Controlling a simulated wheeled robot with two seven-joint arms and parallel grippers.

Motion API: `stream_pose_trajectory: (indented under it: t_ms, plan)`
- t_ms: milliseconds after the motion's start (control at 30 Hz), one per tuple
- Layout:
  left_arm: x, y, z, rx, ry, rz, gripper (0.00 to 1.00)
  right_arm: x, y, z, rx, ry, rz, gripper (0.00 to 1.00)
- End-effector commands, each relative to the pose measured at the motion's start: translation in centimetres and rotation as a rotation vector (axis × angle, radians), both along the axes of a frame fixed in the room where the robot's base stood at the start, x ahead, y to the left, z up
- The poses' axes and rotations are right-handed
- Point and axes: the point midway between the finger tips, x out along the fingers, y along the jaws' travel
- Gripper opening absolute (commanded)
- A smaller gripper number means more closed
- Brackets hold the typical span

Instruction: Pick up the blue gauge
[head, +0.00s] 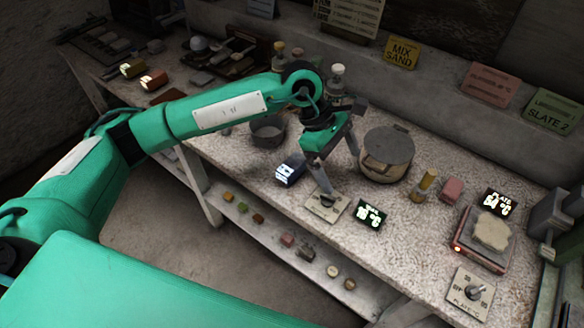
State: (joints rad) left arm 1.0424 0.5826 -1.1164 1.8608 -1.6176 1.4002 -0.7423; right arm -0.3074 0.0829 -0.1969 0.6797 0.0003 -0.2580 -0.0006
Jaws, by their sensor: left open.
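The blue gauge (290,170) is a small dark blue box with a pale lit face. It sits on the speckled bench top near its front edge, left of my left gripper. My left gripper (342,172) is open, with its two fingers spread and pointing down. The nearer finger comes down in front of a plate with a knob (327,207), and I cannot tell whether it touches it. The farther finger is beside the lidded pot. No object shows between the fingers. My right gripper is not in view.
A lidded pot (388,150) stands right of the gripper. A small dark display (370,214) lies in front. A grey bowl (267,133) is behind the gauge. A hot plate (482,240) with a pale lump is at the right. Several small blocks lie on the lower shelf (262,232).

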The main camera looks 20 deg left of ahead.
Motion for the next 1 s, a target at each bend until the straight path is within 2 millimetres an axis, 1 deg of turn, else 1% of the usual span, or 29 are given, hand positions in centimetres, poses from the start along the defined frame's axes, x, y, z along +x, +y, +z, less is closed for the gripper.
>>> stream_pose_trajectory:
  t_ms: [33, 100, 200, 300, 367, 467, 567, 700, 800, 900, 1000]
  plan:
    - [1.5, 2.5, 0.1, 0.114, -0.047, -0.012, 1.00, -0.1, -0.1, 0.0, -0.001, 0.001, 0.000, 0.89]
    - [3.0, 5.5, 0.2, 0.254, -0.091, -0.025, 1.00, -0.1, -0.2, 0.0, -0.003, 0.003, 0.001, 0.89]
    - [4.5, 8.9, 0.7, 0.403, -0.127, -0.032, 1.00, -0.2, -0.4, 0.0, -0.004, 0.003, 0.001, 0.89]
    - [5.3, 10.9, 1.2, 0.488, -0.143, -0.034, 1.00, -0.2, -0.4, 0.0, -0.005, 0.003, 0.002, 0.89]
    - [5.4, 11.5, 1.2, 0.513, -0.145, -0.034, 1.00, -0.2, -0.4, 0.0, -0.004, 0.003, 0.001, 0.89]
    - [5.4, 11.7, 0.2, 0.524, -0.143, -0.034, 1.00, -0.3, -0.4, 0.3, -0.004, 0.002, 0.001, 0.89]
    - [5.3, 11.7, -1.7, 0.523, -0.141, -0.036, 1.00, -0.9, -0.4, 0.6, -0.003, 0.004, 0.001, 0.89]
    - [5.4, 11.6, -4.4, 0.521, -0.142, -0.035, 1.00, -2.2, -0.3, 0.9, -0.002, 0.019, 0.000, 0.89]
    - [5.4, 11.6, -5.9, 0.519, -0.142, -0.034, 1.00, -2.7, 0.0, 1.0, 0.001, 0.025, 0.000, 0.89]
    - [5.4, 11.6, -6.9, 0.519, -0.144, -0.034, 1.00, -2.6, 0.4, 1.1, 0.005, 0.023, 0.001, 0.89]
    - [5.4, 11.6, -7.4, 0.518, -0.144, -0.035, 1.00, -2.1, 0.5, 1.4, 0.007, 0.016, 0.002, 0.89]
